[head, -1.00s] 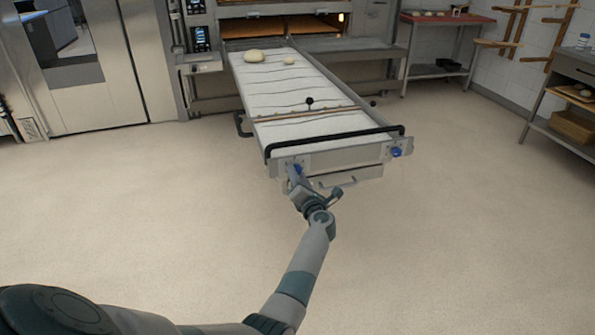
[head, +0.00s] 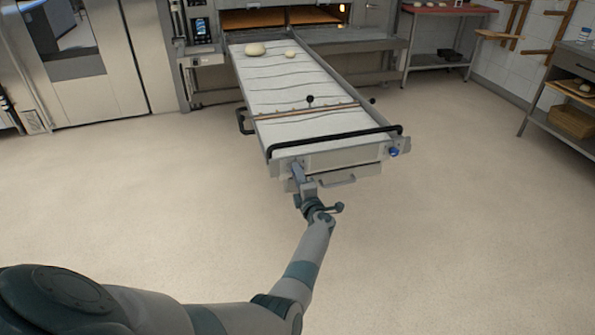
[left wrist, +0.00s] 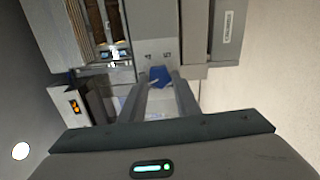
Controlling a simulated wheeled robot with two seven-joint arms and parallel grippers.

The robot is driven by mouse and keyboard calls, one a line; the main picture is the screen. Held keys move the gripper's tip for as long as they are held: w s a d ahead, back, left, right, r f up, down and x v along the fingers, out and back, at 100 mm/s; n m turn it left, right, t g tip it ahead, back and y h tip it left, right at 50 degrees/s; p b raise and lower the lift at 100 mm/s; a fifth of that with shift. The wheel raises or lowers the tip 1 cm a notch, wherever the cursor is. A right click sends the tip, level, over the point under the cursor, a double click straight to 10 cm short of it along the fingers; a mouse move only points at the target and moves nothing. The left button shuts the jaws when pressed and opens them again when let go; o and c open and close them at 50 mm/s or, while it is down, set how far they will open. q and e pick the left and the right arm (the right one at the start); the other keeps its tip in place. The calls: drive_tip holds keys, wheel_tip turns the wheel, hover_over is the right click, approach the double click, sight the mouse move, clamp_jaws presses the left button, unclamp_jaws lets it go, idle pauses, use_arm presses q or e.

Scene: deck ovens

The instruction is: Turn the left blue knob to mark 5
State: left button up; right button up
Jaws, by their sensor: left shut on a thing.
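The loader (head: 315,160) stands in front of me, with its front panel facing me. My left gripper (head: 297,170) is at the left end of this panel and hides the left blue knob in the head view. In the left wrist view the left blue knob (left wrist: 160,76) sits between the two fingertips of my left gripper (left wrist: 160,84), which is shut on it. Small marks, seemingly 4 and 5, show on the pale panel (left wrist: 157,49) just above the knob. The right blue knob (head: 394,152) is at the panel's right end, untouched. My right gripper is not in view.
A black bar (head: 340,140) crosses the loader's front edge above the knobs. A grey handle (head: 338,182) juts out below the panel. Two dough pieces (head: 255,49) lie at the far end of the belt. The floor around is clear.

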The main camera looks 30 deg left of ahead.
use_arm(q)
drive_tip(key=shift+w+d+m+p, duration=0.1)
drive_tip(key=shift+m+p, duration=1)
drive_tip(key=shift+m, duration=3.65)
drive_tip(key=shift+w+d+m+p, duration=0.15)
drive_tip(key=shift+m+p, duration=0.95)
drive_tip(key=shift+m, duration=3.6)
drive_tip(key=shift+w+d+m+p, duration=0.1)
drive_tip(key=shift+m+p, duration=1)
drive_tip(key=shift+m, duration=3.65)
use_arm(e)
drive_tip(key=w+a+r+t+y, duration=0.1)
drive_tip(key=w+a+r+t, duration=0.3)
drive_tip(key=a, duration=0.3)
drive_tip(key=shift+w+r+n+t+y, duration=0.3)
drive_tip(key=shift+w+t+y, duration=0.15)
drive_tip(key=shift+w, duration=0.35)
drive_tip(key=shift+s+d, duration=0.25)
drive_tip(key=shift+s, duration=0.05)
